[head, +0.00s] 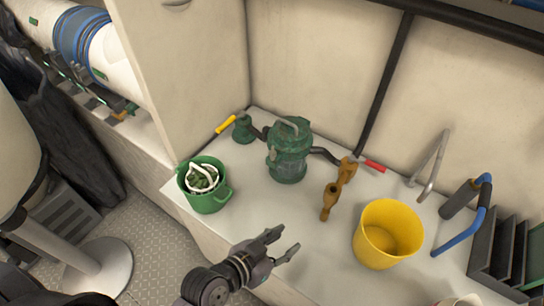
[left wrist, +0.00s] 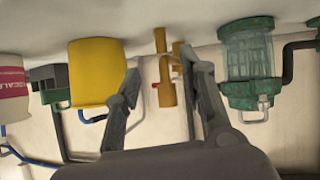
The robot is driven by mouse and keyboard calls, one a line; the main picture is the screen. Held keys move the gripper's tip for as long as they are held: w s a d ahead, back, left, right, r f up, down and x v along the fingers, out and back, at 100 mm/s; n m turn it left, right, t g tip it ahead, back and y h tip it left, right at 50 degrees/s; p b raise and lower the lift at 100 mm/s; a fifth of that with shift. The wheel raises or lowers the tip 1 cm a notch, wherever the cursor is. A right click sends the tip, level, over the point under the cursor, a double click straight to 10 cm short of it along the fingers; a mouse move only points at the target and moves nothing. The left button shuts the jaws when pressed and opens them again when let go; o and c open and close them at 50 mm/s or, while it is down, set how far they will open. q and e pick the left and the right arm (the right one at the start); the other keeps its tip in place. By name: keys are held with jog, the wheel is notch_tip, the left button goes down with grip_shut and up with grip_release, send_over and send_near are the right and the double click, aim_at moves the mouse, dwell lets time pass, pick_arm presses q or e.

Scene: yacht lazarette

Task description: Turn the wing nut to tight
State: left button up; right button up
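A green sea strainer (head: 288,155) with a clear-looking body stands at the back of the pale counter. A grey bar or yoke (head: 289,126) crosses its lid; the wing nut is too small to pick out surely in the head view. In the left wrist view, which looks upside down, the strainer (left wrist: 250,60) is at the right, and a small pale metal piece (left wrist: 264,103) on its lid may be the wing nut. My left gripper (head: 284,241) is open and empty, in front of the strainer and apart from it. My right gripper is not in view.
A green pot (head: 206,205) stands left of the strainer. A bronze valve (head: 340,190) with a red handle and a yellow bucket (head: 367,245) stand to the right. Bare counter lies between gripper and strainer.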

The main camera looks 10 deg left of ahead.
pick_arm(q)
jog(key=w+d+r+n+t, duration=0.2)
jog(key=w+d+r+t, duration=0.1)
jog(key=r+t, duration=0.35)
jog(key=n+t+y, duration=0.1)
jog(key=n+y, duration=0.5)
jog(key=y, duration=0.4)
send_near(273, 158)
jog(key=shift+t, duration=0.25)
jog(key=w, duration=0.3)
jog(key=w+a+p, duration=0.1)
jog(key=w, duration=0.2)
jog(key=w+a, duration=0.1)
jog(key=w, duration=0.2)
jog(key=shift+w+f+p, duration=0.25)
jog(key=shift+w+p, duration=0.1)
jog(key=shift+p, duration=0.05)
jog(key=shift+c, duration=0.3)
grip_shut()
